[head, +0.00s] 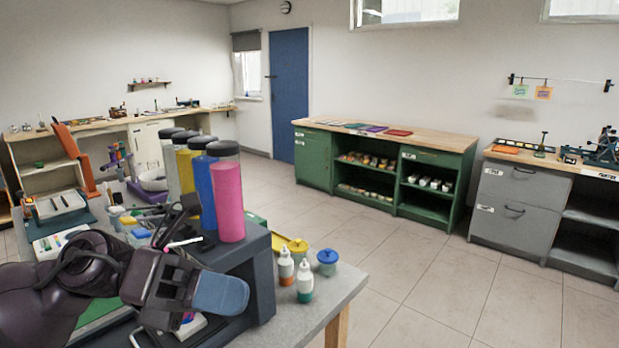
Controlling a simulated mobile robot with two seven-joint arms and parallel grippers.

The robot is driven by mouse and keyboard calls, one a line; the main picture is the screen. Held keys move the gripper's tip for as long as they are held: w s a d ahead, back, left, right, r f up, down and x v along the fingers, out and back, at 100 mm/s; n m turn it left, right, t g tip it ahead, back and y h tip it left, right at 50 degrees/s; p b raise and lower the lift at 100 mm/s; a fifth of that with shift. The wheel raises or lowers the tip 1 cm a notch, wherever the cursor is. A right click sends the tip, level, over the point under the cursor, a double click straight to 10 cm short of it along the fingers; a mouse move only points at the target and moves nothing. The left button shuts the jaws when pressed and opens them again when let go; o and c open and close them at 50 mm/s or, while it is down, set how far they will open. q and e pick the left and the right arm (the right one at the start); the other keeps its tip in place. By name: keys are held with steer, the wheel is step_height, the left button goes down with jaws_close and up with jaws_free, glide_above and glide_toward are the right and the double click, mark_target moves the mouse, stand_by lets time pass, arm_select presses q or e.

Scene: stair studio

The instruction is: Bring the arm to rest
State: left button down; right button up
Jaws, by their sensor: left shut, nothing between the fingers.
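My left arm comes in from the lower left, dark and bent, over the near worktable (345,284). Its gripper (222,294) is shut and empty. In the picture it lies in front of a dark stand (262,285) on the table. Whether it touches the stand, I cannot tell. My arm hides part of the table's left side. My right gripper is not in view.
Tall tubes, including a pink one (229,198) and a blue one (199,193), stand close behind the gripper. Two small bottles (305,281) and a blue-lidded jar (327,262) stand to its right. Open floor (400,275) separates the table from a green cabinet (425,205) and grey drawers (515,212).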

arm_select(q)
steer(key=w+a+f+n+t+y, duration=0.3)
steer(key=w+a+n+t+y, duration=0.15)
steer(key=n+t, duration=0.85)
steer(key=w+a+f+n+t+y, duration=0.4)
steer(key=n+t, duration=0.6)
steer(key=n, duration=0.7)
steer(key=s+a+f+n+g+y, duration=0.2)
steer(key=a+f+n+g+y, duration=0.15)
steer(key=f+n, duration=0.2)
steer(key=s+a+f+n+g+y, duration=0.2)
steer(key=s+a+f+n+y, duration=0.1)
steer(key=a+f+n+y, duration=0.3)
steer(key=s+f+n+g, duration=0.5)
steer(key=s+f+g, duration=0.7)
steer(key=s+f, duration=0.6)
steer(key=w+f+t+h, duration=0.1)
steer(key=w+f+t, duration=0.4)
steer(key=f+t, duration=0.3)
steer(key=shift+w+a+f+m, duration=0.35)
steer(key=shift+a+f+m, duration=0.05)
steer(key=shift+f+m, duration=0.05)
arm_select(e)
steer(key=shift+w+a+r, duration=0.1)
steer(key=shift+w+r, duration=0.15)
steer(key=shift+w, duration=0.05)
